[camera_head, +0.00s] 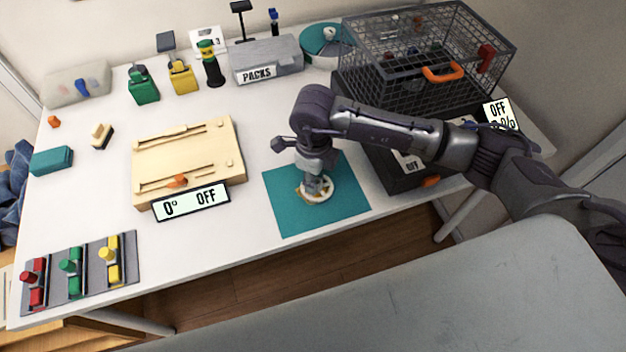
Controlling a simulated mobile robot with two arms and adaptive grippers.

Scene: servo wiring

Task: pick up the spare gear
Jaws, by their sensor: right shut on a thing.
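The spare gear (318,194), a pale ring-shaped piece with some tan showing inside it, is at the middle of the teal mat (284,212). My right gripper (314,186) points down over the gear and is shut on it. The gripper covers part of the gear, and I cannot tell whether the gear touches the mat. My left gripper is not in view.
A beige board (185,150) with a "0° OFF" display (191,202) stands left of the mat. A wire cage (425,55) on a dark base is at the back right. Red, green and yellow connectors lie front left. White table is free between board and mat.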

